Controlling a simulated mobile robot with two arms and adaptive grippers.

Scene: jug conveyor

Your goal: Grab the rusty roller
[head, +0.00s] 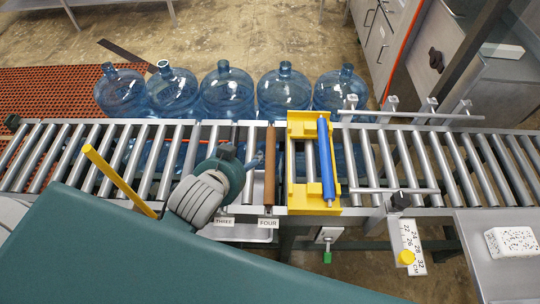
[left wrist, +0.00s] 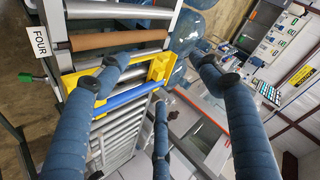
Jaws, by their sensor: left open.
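The rusty roller (head: 269,165) is a brown bar lying across the conveyor, just left of the yellow frame and in line with the label FOUR. It also shows in the left wrist view (left wrist: 118,39), near the top. Whether a finger touches the roller I cannot tell. My right gripper is not in view.
A yellow frame (head: 296,201) with a blue roller (head: 326,160) stands on the conveyor right of the rusty roller. Several clear blue jugs (head: 226,92) line the far side. A yellow post (head: 118,179) rises at the left.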

